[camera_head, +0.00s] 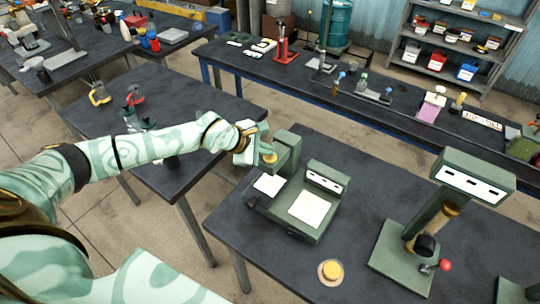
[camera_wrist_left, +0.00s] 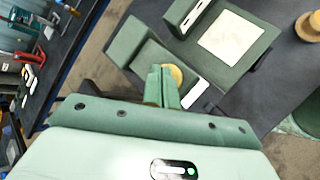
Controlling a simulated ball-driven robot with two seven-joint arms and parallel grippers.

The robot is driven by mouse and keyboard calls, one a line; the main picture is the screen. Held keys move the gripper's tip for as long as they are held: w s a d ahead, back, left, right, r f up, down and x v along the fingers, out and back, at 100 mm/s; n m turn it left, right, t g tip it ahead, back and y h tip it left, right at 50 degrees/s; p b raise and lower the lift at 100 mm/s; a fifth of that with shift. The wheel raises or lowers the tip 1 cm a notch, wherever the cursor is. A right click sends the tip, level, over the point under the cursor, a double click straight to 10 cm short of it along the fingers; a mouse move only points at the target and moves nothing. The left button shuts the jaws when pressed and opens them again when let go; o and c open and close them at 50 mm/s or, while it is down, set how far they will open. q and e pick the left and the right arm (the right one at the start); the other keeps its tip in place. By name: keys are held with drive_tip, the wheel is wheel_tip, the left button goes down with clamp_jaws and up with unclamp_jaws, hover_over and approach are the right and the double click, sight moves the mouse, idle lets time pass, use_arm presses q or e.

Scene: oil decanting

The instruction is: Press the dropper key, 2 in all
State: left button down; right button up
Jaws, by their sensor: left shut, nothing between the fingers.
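A green bench device (camera_head: 322,232) stands on the dark table, with white pads on top and a block-like post (camera_head: 287,148) at its back left. A round yellow key (camera_head: 269,157) shows at the post's head; I take it as the dropper key. It also shows in the left wrist view (camera_wrist_left: 176,73), partly hidden behind my fingers. My left gripper (camera_head: 256,150) is shut and empty, with its fingertips (camera_wrist_left: 160,82) right at the key. I cannot tell whether they touch it or whether it is pressed down. My right gripper is not in view.
A yellow knob on a pale round base (camera_head: 331,272) stands near the table's front edge. A green stand (camera_head: 408,258) with a black knob and a red ball handle is at the right. Bare tabletop (camera_head: 375,180) lies between the devices.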

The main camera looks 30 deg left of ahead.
sight(266, 157)
use_arm(q)
drive_tip(key=shift+f, duration=0.25)
idle(0.4)
drive_tip(key=shift+r+p, duration=0.55)
drive_tip(key=shift+r, duration=0.35)
drive_tip(key=shift+r, duration=0.1)
wheel_tip(266, 157, up, 5)
drive_tip(key=p, duration=0.4)
idle(0.4)
